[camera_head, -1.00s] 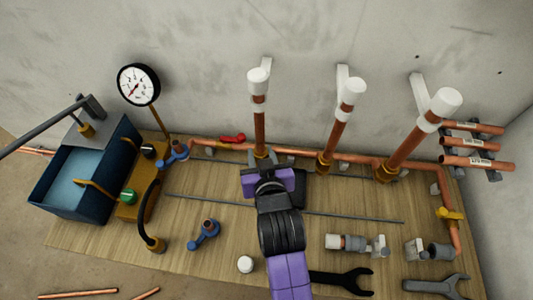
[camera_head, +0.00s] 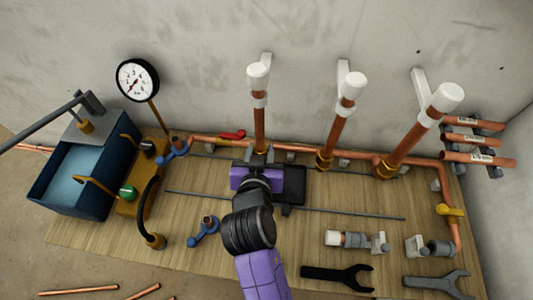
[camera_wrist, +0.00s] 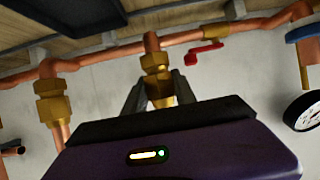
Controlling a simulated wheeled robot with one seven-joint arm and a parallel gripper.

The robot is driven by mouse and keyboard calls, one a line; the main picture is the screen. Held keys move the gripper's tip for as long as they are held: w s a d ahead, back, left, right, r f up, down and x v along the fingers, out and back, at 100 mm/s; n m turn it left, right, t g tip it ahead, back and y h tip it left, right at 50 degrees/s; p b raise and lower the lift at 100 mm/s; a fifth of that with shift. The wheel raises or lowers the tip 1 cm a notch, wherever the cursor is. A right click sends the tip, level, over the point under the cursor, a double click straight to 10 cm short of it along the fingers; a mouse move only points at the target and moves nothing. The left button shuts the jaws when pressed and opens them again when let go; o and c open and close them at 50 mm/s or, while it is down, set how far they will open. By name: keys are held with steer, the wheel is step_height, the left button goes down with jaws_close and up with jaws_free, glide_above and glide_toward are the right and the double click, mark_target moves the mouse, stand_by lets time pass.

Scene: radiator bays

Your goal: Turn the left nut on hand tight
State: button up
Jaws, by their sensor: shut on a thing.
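The left upright copper pipe (camera_head: 259,128) rises from the long horizontal pipe and has a white cap on top. In the wrist view, a brass fitting (camera_wrist: 153,62) joins that horizontal pipe, with the left nut (camera_wrist: 160,92) on it. My gripper (camera_wrist: 158,94) has one finger on each side of the nut and is shut on it. In the head view, my gripper (camera_head: 262,158) is at the foot of the left pipe and mostly hides the nut. I cannot tell how far the nut is turned.
The middle pipe (camera_head: 335,132) and right pipe (camera_head: 408,145) stand to the right. A red lever (camera_head: 232,134) is close on the left. A gauge (camera_head: 137,80) and blue tank (camera_head: 75,175) stand further left. A dark wrench (camera_head: 338,276) lies at the front of the board.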

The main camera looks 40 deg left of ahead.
steer(key=shift+m+t+h+b, duration=1)
steer(key=shift+m+h+b, duration=1.1)
steer(key=shift+h, duration=0.1)
steer(key=o, duration=1.2)
steer(key=shift+s+r+p, duration=0.25)
steer(key=shift+s+p, duration=0.1)
steer(key=shift+s, duration=0.05)
steer(key=p+v, duration=0.4)
steer(key=v, duration=0.5)
steer(key=shift+s+d+f, duration=0.1)
steer(key=shift+d, duration=0.05)
